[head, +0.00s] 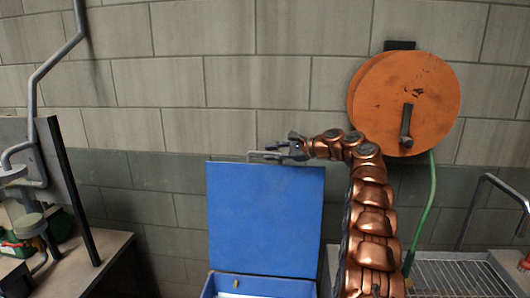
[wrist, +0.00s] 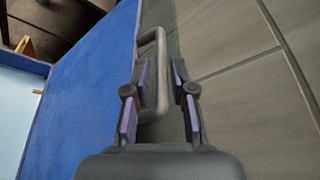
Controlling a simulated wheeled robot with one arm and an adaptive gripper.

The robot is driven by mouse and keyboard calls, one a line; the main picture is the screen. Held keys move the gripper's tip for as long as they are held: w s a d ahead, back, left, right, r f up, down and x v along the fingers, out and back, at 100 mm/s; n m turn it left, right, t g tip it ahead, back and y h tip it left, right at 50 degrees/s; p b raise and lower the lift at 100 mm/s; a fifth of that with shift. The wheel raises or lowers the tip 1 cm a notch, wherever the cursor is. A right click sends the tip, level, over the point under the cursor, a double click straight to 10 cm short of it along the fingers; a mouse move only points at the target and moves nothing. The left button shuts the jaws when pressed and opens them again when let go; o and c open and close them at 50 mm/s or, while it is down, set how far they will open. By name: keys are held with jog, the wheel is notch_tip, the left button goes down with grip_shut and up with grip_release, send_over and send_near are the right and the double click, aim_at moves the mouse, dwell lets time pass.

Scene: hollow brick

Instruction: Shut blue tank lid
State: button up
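The blue tank lid (head: 266,220) stands raised, roughly upright, above the blue tank (head: 262,287) at the bottom of the head view. In the wrist view the lid (wrist: 92,85) fills the left side, with the tank's pale inside beyond it. A grey metal handle (wrist: 161,75) sticks out at the lid's upper edge. My gripper (head: 275,150) is at the lid's top edge, by the handle. In the wrist view my gripper (wrist: 155,95) has its fingers apart, with the handle's bar between them. A gap shows on the right side of the bar; contact on the left is unclear.
An orange hose reel (head: 390,105) with a green hose hangs on the tiled wall, right of my arm. A metal drain rack (head: 458,277) is at lower right. A bench with a grey panel (head: 40,170) stands at left. The wall is close behind the lid.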

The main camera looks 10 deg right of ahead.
aim_at(265, 153)
jog(key=shift+p+x, duration=0.35)
jog(key=shift+x, duration=1.25)
grip_shut()
